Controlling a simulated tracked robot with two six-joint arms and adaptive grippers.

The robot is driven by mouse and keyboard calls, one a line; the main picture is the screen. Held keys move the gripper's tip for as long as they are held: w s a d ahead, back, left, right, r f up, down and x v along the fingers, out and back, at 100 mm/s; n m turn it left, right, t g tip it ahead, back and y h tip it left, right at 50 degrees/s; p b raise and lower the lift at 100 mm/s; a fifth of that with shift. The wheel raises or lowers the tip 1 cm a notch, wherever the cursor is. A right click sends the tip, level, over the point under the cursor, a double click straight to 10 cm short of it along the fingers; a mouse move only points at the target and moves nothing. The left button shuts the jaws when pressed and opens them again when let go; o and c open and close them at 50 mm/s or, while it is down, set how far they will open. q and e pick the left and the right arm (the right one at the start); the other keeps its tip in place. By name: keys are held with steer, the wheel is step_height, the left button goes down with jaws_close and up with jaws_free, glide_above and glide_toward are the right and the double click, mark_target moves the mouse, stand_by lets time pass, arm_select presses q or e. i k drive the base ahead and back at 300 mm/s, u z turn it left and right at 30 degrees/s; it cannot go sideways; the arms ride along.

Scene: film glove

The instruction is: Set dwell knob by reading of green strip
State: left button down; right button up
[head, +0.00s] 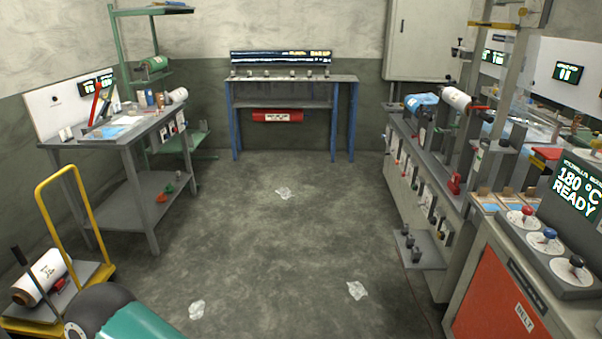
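On the right a sloped grey panel carries three knobs on white dials: a red knob (526,210), a blue knob (549,233) and a black knob (576,261). Their labels and pointer settings are too small to read, so I cannot tell which is the dwell knob. Above them a dark green display (577,188) reads "180 °C READY". I cannot pick out a green strip for certain. A green roll (152,64) sits on the back left rack. Neither of my grippers is in view.
A red panel (495,300) marked "BELT" fronts the right machine. A grey workbench (125,188) and yellow trolley (50,190) stand left. A blue-legged bench (290,78) stands at the back wall. The middle floor is open, with a few scraps of clear film (357,290).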

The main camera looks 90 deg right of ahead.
mark_target(549, 233)
steer(key=u, duration=1)
steer(key=i, duration=0.1)
steer(key=z, duration=2.45)
steer(key=i, duration=0.15)
steer(key=z, duration=2.3)
steer(key=k, duration=0.45)
steer(key=z, duration=0.35)
steer(key=i, duration=1.55)
steer(key=u, duration=0.4)
